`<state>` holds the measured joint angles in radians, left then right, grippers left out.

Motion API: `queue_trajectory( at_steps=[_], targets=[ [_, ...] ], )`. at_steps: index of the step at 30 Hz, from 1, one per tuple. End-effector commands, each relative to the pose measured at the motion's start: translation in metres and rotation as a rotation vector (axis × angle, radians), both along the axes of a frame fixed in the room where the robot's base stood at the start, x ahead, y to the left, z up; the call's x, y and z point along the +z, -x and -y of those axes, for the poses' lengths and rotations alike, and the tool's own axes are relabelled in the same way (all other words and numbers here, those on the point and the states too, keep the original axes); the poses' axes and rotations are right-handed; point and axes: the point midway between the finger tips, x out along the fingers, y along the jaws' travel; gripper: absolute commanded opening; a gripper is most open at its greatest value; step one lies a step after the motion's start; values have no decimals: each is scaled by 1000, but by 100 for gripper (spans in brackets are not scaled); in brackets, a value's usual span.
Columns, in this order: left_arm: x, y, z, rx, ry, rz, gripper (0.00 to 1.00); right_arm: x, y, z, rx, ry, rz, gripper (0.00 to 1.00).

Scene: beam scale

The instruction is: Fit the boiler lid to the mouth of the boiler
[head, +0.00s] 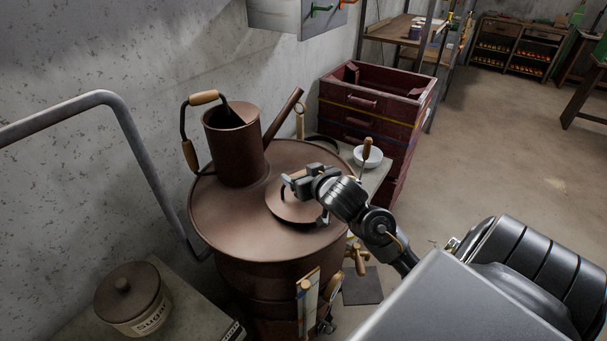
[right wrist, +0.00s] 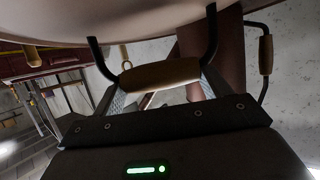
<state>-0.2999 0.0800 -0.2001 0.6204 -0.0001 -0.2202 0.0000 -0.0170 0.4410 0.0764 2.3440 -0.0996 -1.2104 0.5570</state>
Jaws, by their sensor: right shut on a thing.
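The boiler (head: 235,235) is a big brown copper drum against the wall. The boiler lid (head: 284,211), a round brown disc, is over the right part of the boiler top. My right gripper (head: 298,184) is shut on the lid's handle. In the right wrist view the wooden grip (right wrist: 160,74) on dark bent brackets is between the fingers, and the pale underlit lid (right wrist: 150,18) fills the top. The mouth is hidden under the lid and gripper; I cannot tell whether the lid touches the boiler top. My left gripper is not in view.
A copper can (head: 234,150) with spout and wooden-gripped handles stands at the boiler's back left. A sugar jar (head: 132,297) stands front left. A white bowl (head: 368,157) and dark red drawers (head: 375,110) are behind right. A grey pipe (head: 115,100) runs along the left. Floor is open at right.

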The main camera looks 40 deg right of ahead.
Motion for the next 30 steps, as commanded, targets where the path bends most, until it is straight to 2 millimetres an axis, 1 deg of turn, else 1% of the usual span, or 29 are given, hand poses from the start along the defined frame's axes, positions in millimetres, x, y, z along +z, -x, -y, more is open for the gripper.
queue_trajectory(
  at_steps=[24, 30],
  targets=[
    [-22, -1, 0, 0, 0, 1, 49, -23, 0, 0, -1, -1, 3, 24],
    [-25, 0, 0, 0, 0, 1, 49, -26, 0, 0, -1, -1, 2, 24]
  ],
)
